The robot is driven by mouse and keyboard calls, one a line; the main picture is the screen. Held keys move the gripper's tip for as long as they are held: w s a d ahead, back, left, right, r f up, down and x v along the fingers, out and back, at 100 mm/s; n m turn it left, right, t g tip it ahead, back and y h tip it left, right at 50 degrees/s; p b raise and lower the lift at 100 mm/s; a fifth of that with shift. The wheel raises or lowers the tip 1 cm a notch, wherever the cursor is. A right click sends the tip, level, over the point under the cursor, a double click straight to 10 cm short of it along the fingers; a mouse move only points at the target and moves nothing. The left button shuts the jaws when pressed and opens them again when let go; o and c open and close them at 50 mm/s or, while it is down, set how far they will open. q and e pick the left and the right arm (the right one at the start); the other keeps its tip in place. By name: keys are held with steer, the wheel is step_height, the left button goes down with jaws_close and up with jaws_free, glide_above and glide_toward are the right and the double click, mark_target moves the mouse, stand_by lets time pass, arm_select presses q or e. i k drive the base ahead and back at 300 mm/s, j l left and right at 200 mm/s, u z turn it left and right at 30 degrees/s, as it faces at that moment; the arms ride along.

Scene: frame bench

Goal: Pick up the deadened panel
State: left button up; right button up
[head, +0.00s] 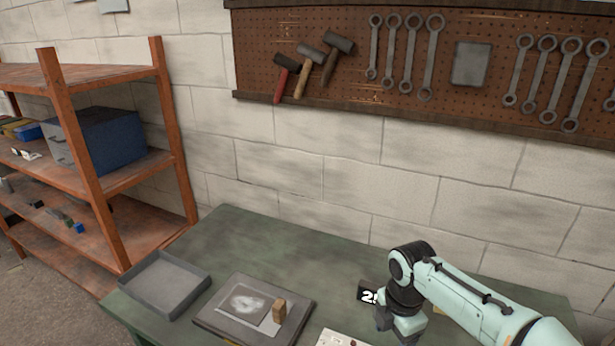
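A thin grey panel (232,314) with a whitish smear on it lies flat on a darker grey board (298,318) on the green bench. It looks like the deadened panel. A small tan block (279,309) stands upright at the panel's right edge. My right gripper (388,325) is low over the bench, to the right of the board and apart from it. Its fingers are small and partly hidden, so I cannot tell whether they are open or shut. My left gripper is not in view.
A shallow grey tray (205,282), which looks empty, sits left of the board. A black card with a white digit (368,294) is beside my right gripper. A white object (338,339) is cut off at the bottom edge. The bench (260,235) is clear towards the wall.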

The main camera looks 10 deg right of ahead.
mark_target(264, 313)
steer(key=k, duration=1)
